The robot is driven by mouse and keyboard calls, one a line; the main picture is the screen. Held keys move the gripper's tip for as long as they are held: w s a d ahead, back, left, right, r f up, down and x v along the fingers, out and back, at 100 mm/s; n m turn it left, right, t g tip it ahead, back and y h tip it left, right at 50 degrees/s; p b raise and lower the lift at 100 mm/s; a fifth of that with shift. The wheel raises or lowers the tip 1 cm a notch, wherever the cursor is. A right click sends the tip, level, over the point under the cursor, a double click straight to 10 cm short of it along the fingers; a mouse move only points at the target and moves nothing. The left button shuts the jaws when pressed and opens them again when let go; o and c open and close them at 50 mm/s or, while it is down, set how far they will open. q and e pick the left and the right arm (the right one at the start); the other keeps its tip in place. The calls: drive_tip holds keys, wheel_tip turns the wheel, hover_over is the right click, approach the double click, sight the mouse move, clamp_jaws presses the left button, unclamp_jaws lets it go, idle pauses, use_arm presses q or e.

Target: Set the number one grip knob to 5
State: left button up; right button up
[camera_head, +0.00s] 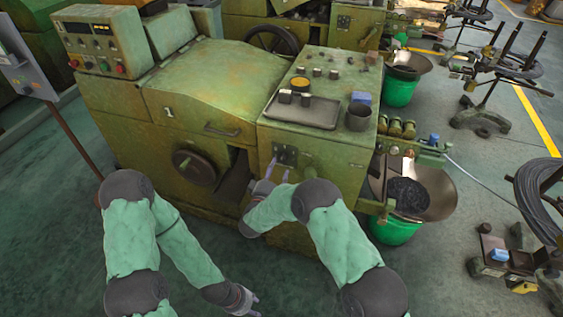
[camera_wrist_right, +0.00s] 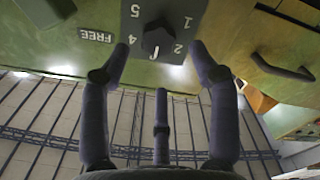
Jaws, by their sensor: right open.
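The number one machine (camera_head: 200,95) is green, with a "1" on its cover. Its dark selector plate (camera_head: 285,154) is on the front face below the tray. In the right wrist view the plate appears upside down, with a dark grip knob (camera_wrist_right: 157,40) and digits 1, 2, 4, 5 around it; a FREE label is beside it. Where the knob points I cannot tell. My right gripper (camera_head: 278,171) is open in front of the plate; its fingers in the right wrist view (camera_wrist_right: 160,55) lie either side of the knob, apart from it. My left gripper (camera_head: 242,300) hangs low over the floor.
A round handwheel (camera_head: 194,167) sits left of the plate. A tray (camera_head: 301,111) and a dark cup (camera_head: 358,117) are on top. A green bucket (camera_head: 394,230) with a metal chute stands at the right. A control box (camera_head: 100,42) is at upper left.

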sight(281, 160)
drive_tip(key=b+x, duration=0.1)
drive_tip(key=x, duration=0.5)
drive_tip(key=shift+w+b, duration=0.15)
drive_tip(key=shift+b, duration=0.15)
drive_tip(key=c, duration=1.1)
